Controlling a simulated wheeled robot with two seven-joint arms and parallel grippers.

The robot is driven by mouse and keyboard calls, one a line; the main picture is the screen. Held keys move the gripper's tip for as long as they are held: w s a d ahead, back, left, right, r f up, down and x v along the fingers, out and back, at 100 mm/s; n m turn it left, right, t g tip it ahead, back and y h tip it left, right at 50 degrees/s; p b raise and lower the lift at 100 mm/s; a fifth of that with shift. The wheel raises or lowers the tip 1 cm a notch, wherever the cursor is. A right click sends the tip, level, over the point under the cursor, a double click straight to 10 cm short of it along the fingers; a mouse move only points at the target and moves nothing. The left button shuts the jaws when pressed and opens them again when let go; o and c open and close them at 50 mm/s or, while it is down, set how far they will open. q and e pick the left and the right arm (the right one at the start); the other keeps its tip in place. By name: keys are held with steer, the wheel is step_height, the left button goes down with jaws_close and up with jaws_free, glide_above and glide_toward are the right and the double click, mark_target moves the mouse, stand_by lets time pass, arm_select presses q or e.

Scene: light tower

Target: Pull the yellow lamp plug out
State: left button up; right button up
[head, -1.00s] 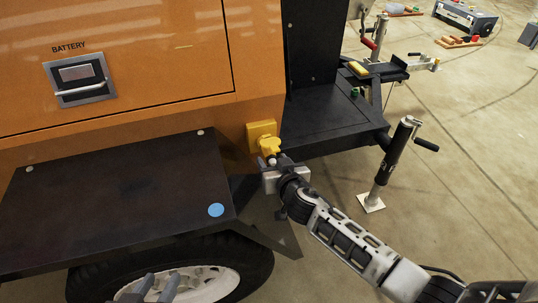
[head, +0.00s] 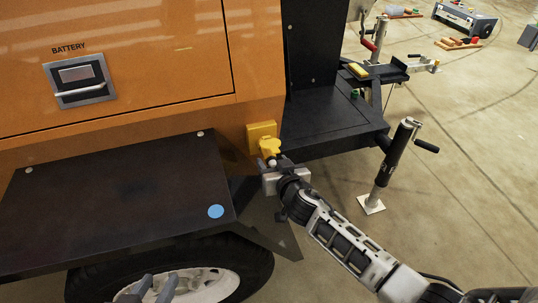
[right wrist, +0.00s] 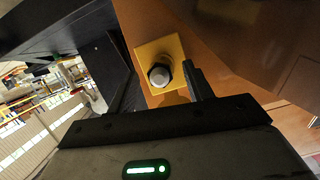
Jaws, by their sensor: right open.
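The yellow lamp plug (head: 269,146) sits at the yellow socket plate (head: 258,130) on the lower right corner of the orange housing. My right gripper (head: 271,163) is right at the plug's outer end, jaws open. In the right wrist view the plug's pale round end (right wrist: 160,75) lies between the two dark fingers (right wrist: 163,88), in front of the square yellow plate (right wrist: 148,51). I cannot tell whether a finger touches the plug. My left gripper (head: 151,288) is at the bottom edge of the head view, with its two grey fingers apart and empty.
A black fender (head: 115,200) with a blue dot sits left of the plug, above a wheel (head: 210,285). A black ledge (head: 335,125) lies to the right. A jack stand (head: 385,170) stands right of my right arm. Open floor lies further right.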

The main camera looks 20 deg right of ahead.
steer(key=c, duration=1.1)
steer(key=shift+s, duration=0.1)
steer(key=shift+s+p, duration=0.4)
steer(key=shift+s, duration=2.15)
